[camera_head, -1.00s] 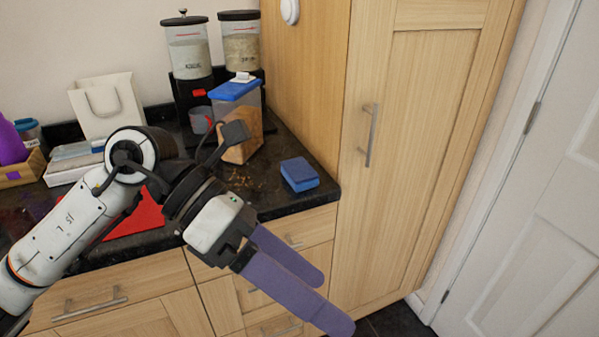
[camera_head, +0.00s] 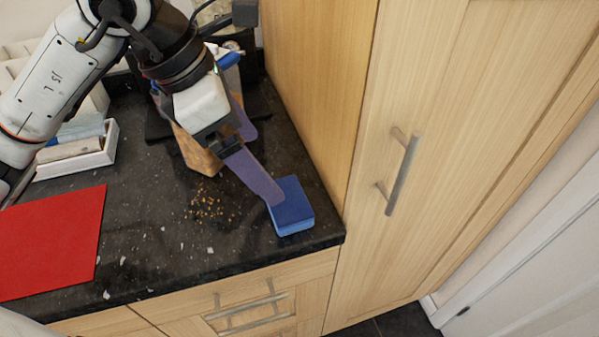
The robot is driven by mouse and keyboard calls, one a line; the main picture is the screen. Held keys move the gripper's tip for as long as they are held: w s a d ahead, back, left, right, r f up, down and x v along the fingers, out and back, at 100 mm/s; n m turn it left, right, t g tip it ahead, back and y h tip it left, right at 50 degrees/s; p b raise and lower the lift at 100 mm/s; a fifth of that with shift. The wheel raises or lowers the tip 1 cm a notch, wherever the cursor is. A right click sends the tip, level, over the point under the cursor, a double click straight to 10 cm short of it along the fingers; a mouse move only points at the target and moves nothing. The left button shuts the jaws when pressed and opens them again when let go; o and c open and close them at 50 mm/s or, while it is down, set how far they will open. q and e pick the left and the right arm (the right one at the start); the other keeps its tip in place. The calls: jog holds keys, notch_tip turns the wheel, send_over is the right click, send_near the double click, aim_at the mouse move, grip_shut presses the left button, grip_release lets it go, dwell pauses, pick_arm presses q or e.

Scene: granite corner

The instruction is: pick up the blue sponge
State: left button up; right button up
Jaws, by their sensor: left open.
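The blue sponge (camera_head: 294,212) lies flat on the dark granite counter, near its front right corner. My left gripper (camera_head: 264,167) reaches in from the upper left with its purple fingers spread apart and nothing between them. The nearer fingertip overlaps the left edge of the sponge in the picture; I cannot tell whether it touches. The other finger is farther back, beyond the sponge's upper left, partly hidden behind the gripper body. My right gripper is not in view.
The tall wooden cabinet (camera_head: 318,90) stands close to the sponge's right. Brown crumbs (camera_head: 212,205) and pale bits lie left of the sponge. A food container (camera_head: 197,150) is partly hidden behind my left gripper. A red mat (camera_head: 52,240) and a white tray (camera_head: 85,160) are farther left.

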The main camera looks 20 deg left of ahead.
pick_arm(q)
jog(key=f, duration=0.1)
jog(key=d+f, duration=0.1)
jog(key=f, duration=0.1)
jog(key=shift+s+d+f, duration=0.1)
jog(key=shift+d+f, duration=0.15)
jog(key=shift+f, duration=0.15)
jog(key=x, duration=0.3)
jog(key=p+x, duration=0.1)
jog(key=x, duration=0.1)
jog(key=shift+s+d, duration=0.25)
jog(key=shift+d, duration=0.05)
jog(key=shift+w+f, duration=0.1)
jog(key=shift+f, duration=0.05)
jog(key=c, duration=1.1)
notch_tip(320, 180, up, 10)
jog(key=shift+r, duration=0.1)
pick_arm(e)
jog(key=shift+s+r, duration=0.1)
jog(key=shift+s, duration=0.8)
